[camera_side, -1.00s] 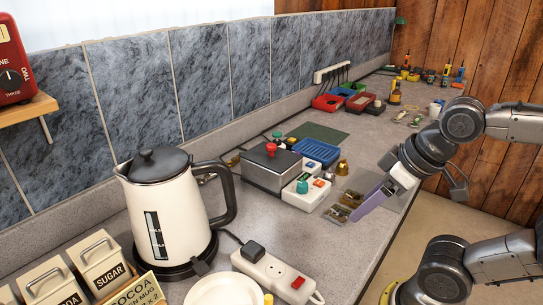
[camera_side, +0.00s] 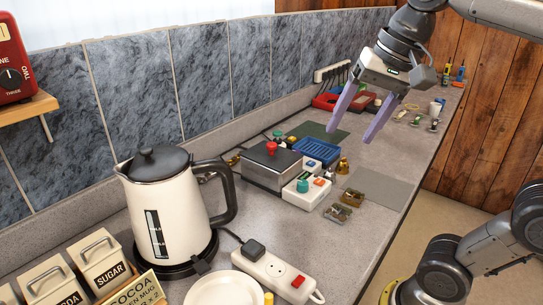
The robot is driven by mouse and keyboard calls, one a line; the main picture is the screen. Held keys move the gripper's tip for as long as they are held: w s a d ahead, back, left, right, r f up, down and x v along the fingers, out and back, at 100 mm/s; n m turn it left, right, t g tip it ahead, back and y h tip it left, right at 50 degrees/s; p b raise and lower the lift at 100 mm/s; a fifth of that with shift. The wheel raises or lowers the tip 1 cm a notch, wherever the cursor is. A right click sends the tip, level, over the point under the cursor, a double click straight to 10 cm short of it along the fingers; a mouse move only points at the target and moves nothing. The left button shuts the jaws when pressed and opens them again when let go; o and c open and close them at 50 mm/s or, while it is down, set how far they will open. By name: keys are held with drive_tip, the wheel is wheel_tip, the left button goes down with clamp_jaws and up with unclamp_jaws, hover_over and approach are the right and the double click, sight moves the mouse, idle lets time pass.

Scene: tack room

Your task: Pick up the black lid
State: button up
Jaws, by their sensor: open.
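The only black lid I can make out is the one with a knob (camera_side: 157,164) on top of the cream kettle (camera_side: 168,208). The kettle stands upright on its black base at the left of the worktop, and the lid sits on its rim. My gripper (camera_side: 350,136) is open and empty, with two purple fingers spread apart and pointing down. It hangs above the far part of the worktop, well to the right of the lid and apart from it. The fingers cover part of the items behind.
A grey box with a red knob (camera_side: 271,163) stands between kettle and gripper. A blue tray (camera_side: 316,152), small parts trays (camera_side: 345,202) and a power strip (camera_side: 277,277) lie nearby. Canisters (camera_side: 102,262) stand front left. A grey mat (camera_side: 378,187) is bare.

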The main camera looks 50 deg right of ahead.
drive_tip(key=w+d+r+m+g, duration=0.1)
drive_tip(key=w+d+r+m, duration=0.1)
drive_tip(key=w+r+m, duration=0.5)
drive_tip(key=m+g+y, duration=0.1)
drive_tip(key=m+g, duration=0.2)
hover_over(271, 144)
drive_tip(key=f, duration=1.1)
drive_tip(key=d+f, duration=0.1)
drive_tip(key=f, duration=0.5)
drive_tip(key=shift+w, duration=0.2)
drive_tip(key=shift+s+a+f, duration=0.15)
drive_tip(key=shift+a+f, duration=0.05)
drive_tip(key=shift+f, duration=1.15)
drive_tip(key=shift+s+a+f, duration=0.15)
drive_tip(key=shift+f, duration=1.15)
clamp_jaws()
